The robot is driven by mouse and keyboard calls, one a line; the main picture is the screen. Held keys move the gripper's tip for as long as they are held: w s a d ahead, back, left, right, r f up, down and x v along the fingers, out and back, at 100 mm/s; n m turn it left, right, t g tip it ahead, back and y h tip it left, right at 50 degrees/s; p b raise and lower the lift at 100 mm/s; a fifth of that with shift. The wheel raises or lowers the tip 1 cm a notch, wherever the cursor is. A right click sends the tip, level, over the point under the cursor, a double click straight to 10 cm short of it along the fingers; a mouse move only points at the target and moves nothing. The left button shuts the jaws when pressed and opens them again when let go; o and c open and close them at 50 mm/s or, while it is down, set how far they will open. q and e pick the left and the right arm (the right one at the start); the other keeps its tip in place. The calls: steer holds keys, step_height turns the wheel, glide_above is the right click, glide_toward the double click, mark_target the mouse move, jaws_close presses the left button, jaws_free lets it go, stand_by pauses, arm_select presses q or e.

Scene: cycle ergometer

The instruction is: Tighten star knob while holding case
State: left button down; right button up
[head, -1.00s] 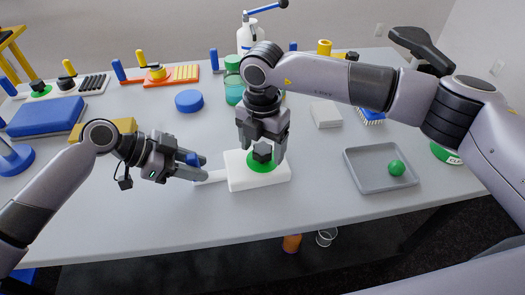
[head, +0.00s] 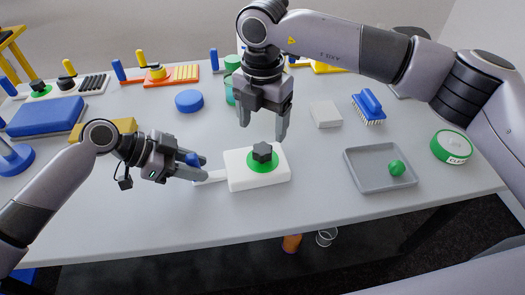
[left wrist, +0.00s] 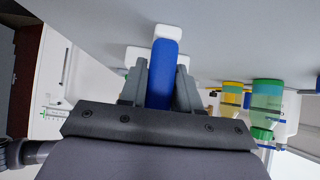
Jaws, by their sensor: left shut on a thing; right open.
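The white case (head: 240,180) lies on the table in the middle of the head view. A black star knob (head: 262,152) stands on its green disc (head: 272,163). My left gripper (head: 204,170) is shut on the case's blue grip (head: 193,159), at the white arm reaching out left of the case. The left wrist view shows the blue grip (left wrist: 162,75) between the two fingers.
Right of the case a grey tray (head: 358,180) holds a green ball (head: 397,168). A blue disc (head: 189,101) lies behind. The table's front strip is clear.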

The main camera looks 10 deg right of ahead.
step_height(320, 180, up, 12)
stand_by(0.6)
arm_select(q)
steer(key=c, duration=0.7)
jaws_free()
steer(key=shift+a+r, duration=0.1)
steer(key=v, duration=1.1)
steer(key=shift+s+a+r, duration=0.1)
steer(key=shift+a+r, duration=0.15)
steer(key=shift+a, duration=0.05)
